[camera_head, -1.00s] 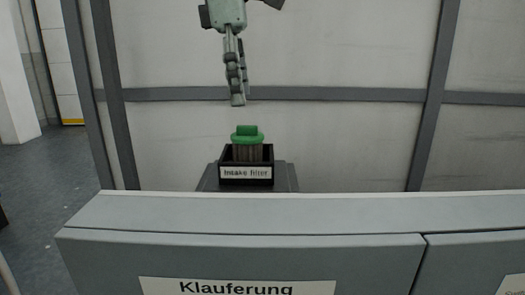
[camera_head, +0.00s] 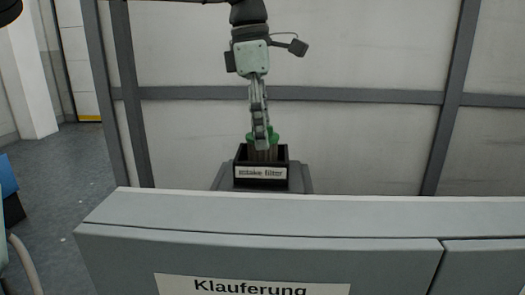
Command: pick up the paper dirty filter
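The filter, with a green cap (camera_head: 275,134) and a brownish pleated body, stands upright in a small black box (camera_head: 281,172) labelled "intake filter". My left gripper (camera_head: 261,145) points straight down from above, its fingertips overlapping the green cap in the picture and hiding its middle. The fingers are seen nearly edge-on, so I cannot tell whether they are open or shut, or whether they touch the filter. My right gripper is not in view.
The box sits on a grey stand (camera_head: 299,179) behind a long grey machine housing (camera_head: 300,210) labelled "Klauferung". A pale panelled wall (camera_head: 370,150) with dark grey bars stands behind. Open floor (camera_head: 70,160) lies at the left.

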